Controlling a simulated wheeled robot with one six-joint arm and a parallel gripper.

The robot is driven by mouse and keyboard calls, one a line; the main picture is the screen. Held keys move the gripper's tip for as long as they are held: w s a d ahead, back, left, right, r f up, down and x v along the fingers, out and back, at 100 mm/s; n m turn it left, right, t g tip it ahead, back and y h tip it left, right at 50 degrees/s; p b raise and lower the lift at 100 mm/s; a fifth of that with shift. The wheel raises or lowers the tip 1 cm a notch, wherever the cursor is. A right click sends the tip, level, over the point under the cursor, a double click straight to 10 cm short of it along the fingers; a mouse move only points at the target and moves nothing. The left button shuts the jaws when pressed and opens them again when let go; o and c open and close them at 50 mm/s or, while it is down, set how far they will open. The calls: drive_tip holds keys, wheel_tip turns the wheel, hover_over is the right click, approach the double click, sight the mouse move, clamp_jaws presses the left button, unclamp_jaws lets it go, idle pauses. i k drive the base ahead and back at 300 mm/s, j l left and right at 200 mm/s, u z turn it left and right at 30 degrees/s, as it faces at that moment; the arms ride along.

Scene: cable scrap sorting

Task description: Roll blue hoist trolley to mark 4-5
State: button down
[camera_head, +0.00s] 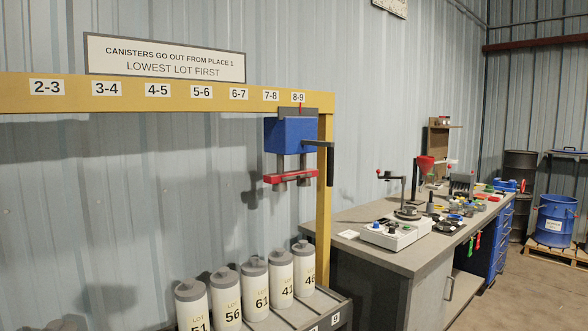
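The blue hoist trolley (290,135) hangs on the yellow beam (60,93) near its right end. Its red pointer (300,108) lines up with the 8-9 mark (298,97). A dark handle (330,165) sticks out on the trolley's right side. A red bar with grey jaws (291,177) hangs below the trolley, above the canisters, with nothing seen in it. The 4-5 mark (157,90) is on the beam well to the left of the trolley, with several marks between them. My gripper is not in view.
Several white canisters with grey lids and lot numbers, including the LOT 56 canister (226,300), stand on a rack (340,304) below. A workbench (372,238) with tools is to the right. The beam left of the trolley looks clear.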

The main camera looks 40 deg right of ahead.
sight(294, 131)
drive_tip(key=z, duration=1.45)
